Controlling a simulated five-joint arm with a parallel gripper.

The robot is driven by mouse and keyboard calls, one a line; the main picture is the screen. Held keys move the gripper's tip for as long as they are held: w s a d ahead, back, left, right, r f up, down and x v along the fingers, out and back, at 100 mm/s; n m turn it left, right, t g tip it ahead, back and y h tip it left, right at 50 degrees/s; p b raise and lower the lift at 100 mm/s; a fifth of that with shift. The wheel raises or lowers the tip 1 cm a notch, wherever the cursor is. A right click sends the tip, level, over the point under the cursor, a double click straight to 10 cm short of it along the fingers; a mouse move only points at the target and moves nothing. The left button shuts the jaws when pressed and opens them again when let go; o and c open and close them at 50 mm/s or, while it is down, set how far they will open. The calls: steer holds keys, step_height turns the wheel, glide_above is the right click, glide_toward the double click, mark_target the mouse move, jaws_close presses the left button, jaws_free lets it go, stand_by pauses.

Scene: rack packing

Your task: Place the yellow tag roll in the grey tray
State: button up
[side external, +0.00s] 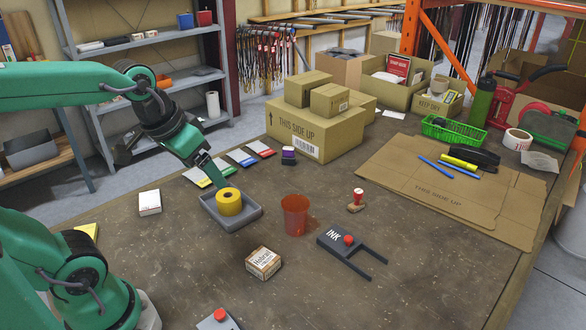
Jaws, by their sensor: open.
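The yellow tag roll (229,203) sits inside the grey tray (247,221) on the workbench, left of centre in the side external view. It looks upright, with its hole facing up. My gripper (222,181) is open, just above and behind the roll's top. Whether a finger touches the roll cannot be told at this size. The far part of the tray is partly hidden by the roll and my gripper.
An orange-red cup (295,215) stands right of the tray. A white box (149,202) lies to its left, and a small labelled carton (263,263) in front. Coloured packs (241,157) lie behind. A stacked cardboard box (311,134) stands farther back.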

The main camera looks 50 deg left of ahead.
steer(key=shift+s+d+f+m+t, duration=0.1)
steer(key=shift+s+d+m+t, duration=0.25)
steer(key=shift+s, duration=0.4)
steer(key=shift+s+d+m+t, duration=0.15)
steer(key=shift+s+d, duration=0.3)
steer(key=shift+s, duration=0.3)
